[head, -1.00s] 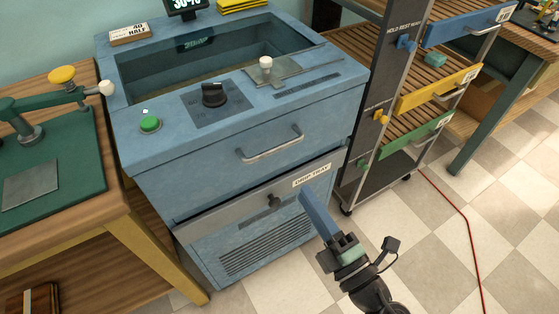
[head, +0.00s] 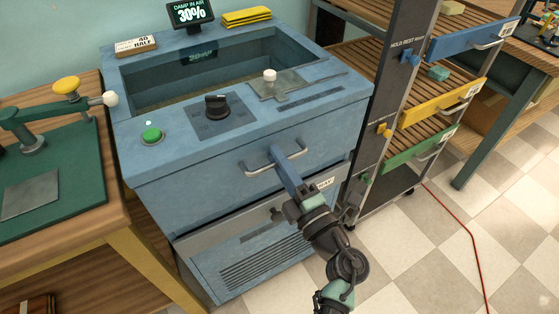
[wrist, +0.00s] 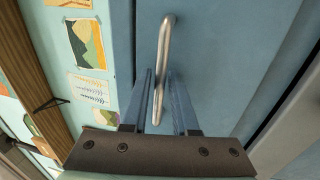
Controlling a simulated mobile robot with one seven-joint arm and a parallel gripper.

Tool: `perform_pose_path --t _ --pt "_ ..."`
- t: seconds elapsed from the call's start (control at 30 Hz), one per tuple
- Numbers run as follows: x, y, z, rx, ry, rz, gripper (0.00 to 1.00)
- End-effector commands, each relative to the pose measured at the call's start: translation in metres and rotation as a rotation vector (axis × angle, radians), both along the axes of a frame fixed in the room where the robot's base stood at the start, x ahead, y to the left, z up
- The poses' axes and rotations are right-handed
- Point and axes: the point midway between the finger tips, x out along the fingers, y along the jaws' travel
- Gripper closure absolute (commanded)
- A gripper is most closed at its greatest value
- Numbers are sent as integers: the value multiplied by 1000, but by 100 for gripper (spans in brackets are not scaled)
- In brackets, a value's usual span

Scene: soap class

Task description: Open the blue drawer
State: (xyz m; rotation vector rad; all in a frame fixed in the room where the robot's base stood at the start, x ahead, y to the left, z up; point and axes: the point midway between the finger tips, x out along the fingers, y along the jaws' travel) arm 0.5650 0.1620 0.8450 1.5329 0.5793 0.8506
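The blue drawer front (head: 215,180) is on the blue cabinet and looks shut, flush under the worktop. Its silver bar handle (head: 255,167) shows in the head view and in the wrist view (wrist: 166,45).
A drip tray panel (head: 225,222) with a dark knob is below the drawer. To the right stands a rack with blue (head: 470,38), yellow (head: 440,103) and green (head: 418,150) fronts. A wooden bench (head: 125,225) is at the left.

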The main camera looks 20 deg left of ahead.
Motion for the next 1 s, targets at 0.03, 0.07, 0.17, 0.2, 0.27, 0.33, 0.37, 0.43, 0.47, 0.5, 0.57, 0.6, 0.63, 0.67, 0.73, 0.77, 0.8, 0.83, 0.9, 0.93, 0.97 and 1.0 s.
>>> perform_pose_path --t 0.03,0.07,0.17,0.2,0.27,0.33,0.37,0.43,0.47,0.5,0.57,0.6,0.63,0.67,0.73,0.77,0.8,0.83,0.9,0.93,0.97,1.0 --pt "0 0 0 0 0 0 73" --pt "0 0 0 0 0 0 73" --pt "0 0 0 0 0 0 91" --pt "0 0 0 0 0 0 98" --pt "0 0 0 0 0 0 100" --pt "0 0 0 0 0 0 100" --pt "0 0 0 0 0 0 100" --pt "0 0 0 0 0 0 100" --pt "0 0 0 0 0 0 100" --pt "0 0 0 0 0 0 100" --pt "0 0 0 0 0 0 100" --pt "0 0 0 0 0 0 100" --pt "0 0 0 0 0 0 100" --pt "0 0 0 0 0 0 100" --pt "0 -1 0 0 0 0 100" --pt "0 -1 0 0 0 0 100" --pt "0 -1 0 0 0 0 100" --pt "0 -1 0 0 0 0 100" --pt "0 -1 0 0 0 0 100" --pt "0 -1 0 0 0 0 100" --pt "0 -1 0 0 0 0 100" --pt "0 -1 0 0 0 0 100"
